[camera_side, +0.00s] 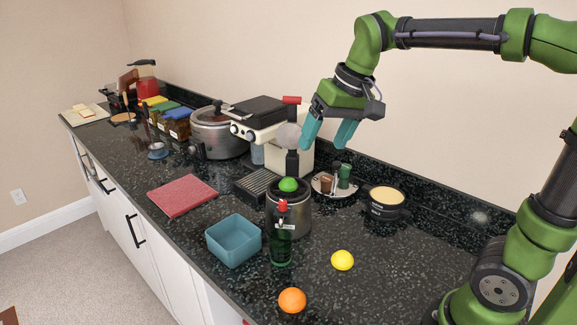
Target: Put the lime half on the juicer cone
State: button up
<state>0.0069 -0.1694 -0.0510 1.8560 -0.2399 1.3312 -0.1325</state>
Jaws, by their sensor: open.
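A bright green rounded thing, which looks like the lime half (288,184), sits at the top of a grey metal cylinder (272,215) that looks like the juicer. The cone is not visible, so how the lime half meets it cannot be told. My gripper (327,141) is open and empty, with its teal fingers apart. In the picture it is above and to the right of the lime half, clear of it.
A green bottle (281,246) with a red cap stands in front of the cylinder. Around it are a blue bowl (224,248), an orange (292,300), a lemon (342,260), a black cup (385,210) and an espresso machine (262,135).

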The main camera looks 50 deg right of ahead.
jog(key=s+a+f+t, duration=0.1)
jog(key=s+f, duration=0.1)
jog(key=s, duration=0.3)
jog(key=s+a+f+t, duration=0.2)
jog(key=s+f, duration=0.1)
jog(key=s, duration=0.3)
jog(key=shift+s+f+y, duration=0.3)
